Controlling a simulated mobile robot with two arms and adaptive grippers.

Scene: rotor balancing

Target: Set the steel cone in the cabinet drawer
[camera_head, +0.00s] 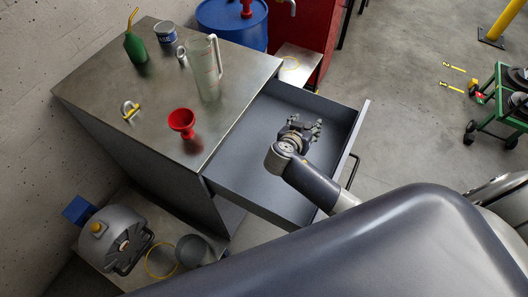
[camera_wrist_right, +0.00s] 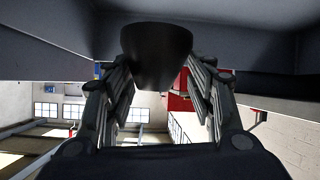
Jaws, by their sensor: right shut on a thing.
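The steel cone (camera_wrist_right: 157,55) shows in the right wrist view as a dark, tapered piece between the two fingers of my right gripper (camera_wrist_right: 158,90). Its wider end is toward the top of that picture. In the head view my right gripper (camera_head: 305,128) is over the open cabinet drawer (camera_head: 245,175), within its outline. The cone cannot be made out there, and I cannot tell whether it touches the drawer floor. The drawer is pulled out from the cabinet (camera_head: 165,105) and its visible floor is bare. My left gripper is not in view.
On the cabinet top are a red funnel (camera_head: 182,121), a clear jug (camera_head: 206,72), a green oil can (camera_head: 134,45), a tin (camera_head: 164,31) and a yellow-and-white piece (camera_head: 130,110). A green cart (camera_head: 497,105) stands at right. Open floor lies beyond the drawer.

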